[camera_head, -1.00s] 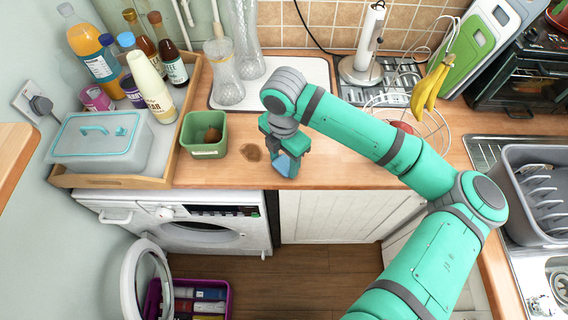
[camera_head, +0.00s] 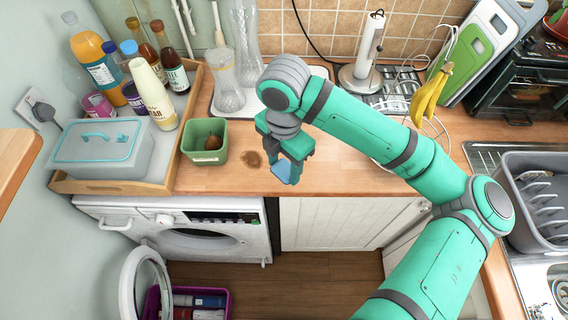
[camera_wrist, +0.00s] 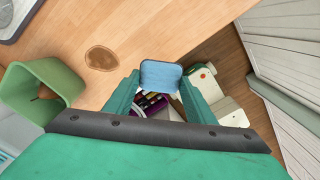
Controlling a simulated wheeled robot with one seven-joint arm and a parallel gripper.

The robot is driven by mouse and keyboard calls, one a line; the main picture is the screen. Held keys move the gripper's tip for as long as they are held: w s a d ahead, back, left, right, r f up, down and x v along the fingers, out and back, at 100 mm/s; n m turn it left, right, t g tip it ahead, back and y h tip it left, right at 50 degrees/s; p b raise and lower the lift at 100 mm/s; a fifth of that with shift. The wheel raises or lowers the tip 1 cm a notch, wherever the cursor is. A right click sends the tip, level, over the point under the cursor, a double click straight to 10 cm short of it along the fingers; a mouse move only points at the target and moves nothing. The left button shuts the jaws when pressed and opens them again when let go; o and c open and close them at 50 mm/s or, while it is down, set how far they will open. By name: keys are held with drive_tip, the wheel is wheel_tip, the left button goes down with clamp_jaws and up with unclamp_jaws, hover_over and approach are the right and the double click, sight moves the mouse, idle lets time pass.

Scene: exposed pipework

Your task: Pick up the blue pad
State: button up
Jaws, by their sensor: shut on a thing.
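The blue pad (camera_wrist: 161,75) is a small, light blue, rounded rectangle. My gripper (camera_wrist: 160,92) is shut on it, with a finger on each side of the pad in the wrist view. In the head view the pad (camera_head: 284,172) shows below the fingers of my gripper (camera_head: 288,166), at the front edge of the wooden counter (camera_head: 340,178). The pad appears raised off the counter. Its underside is hidden.
A brown stain (camera_head: 250,159) marks the counter left of my gripper. A green pot (camera_head: 204,142) stands beyond it, beside a wooden tray (camera_head: 120,186) of bottles. A wire fruit basket with bananas (camera_head: 430,95) stands right. The washing machine door (camera_head: 145,285) hangs open below.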

sight(284, 176)
drive_tip(key=shift+s+r, duration=1)
drive_tip(key=shift+r, duration=0.25)
drive_tip(key=s+r, duration=0.3)
drive_tip(key=s, duration=0.5)
drive_tip(key=shift+s+r, duration=0.35)
